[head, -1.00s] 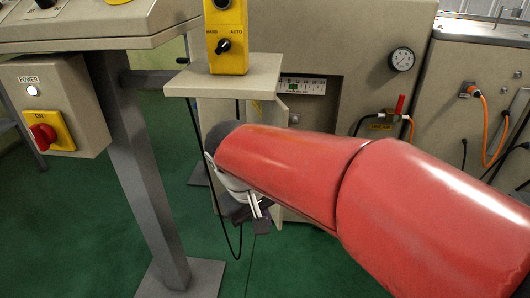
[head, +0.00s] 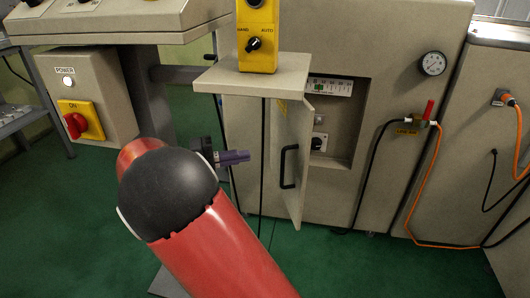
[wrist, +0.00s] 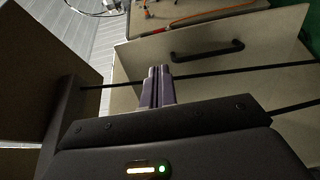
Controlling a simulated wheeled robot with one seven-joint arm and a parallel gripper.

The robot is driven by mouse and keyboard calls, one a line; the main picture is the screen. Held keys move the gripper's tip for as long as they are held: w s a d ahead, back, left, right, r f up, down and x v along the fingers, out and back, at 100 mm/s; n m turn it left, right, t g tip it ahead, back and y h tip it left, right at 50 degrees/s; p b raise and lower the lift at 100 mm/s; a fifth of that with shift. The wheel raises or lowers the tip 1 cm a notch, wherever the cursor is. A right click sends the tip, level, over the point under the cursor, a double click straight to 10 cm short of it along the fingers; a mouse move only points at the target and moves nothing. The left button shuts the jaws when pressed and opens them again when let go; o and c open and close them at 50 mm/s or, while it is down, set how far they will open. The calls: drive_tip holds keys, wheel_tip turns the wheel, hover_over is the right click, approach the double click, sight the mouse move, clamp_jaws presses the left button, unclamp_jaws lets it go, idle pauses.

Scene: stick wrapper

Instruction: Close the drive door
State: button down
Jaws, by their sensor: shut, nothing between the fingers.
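The drive door (head: 291,160) is a beige panel with a black handle (head: 288,167). In the head view it stands swung open from the machine front, and the recess behind it shows. My gripper (head: 246,156) is shut and empty, to the left of the door and apart from it in the head view. In the wrist view the closed fingers (wrist: 159,86) point toward the beige door panel (wrist: 213,58), with its black handle (wrist: 207,50) beyond them. Whether the fingertips touch anything cannot be told.
A small shelf (head: 255,74) with a yellow control box (head: 257,38) overhangs the door. Black cables hang between my gripper and the door. A grey box with a red switch (head: 76,125) is at the left. An orange hose (head: 424,200) runs at the right.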

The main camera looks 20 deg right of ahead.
sight(304, 148)
drive_tip(key=d, duration=0.4)
drive_tip(key=s+d, duration=0.1)
drive_tip(key=d, duration=0.3)
drive_tip(key=s+d, duration=0.1)
drive_tip(key=d, duration=0.4)
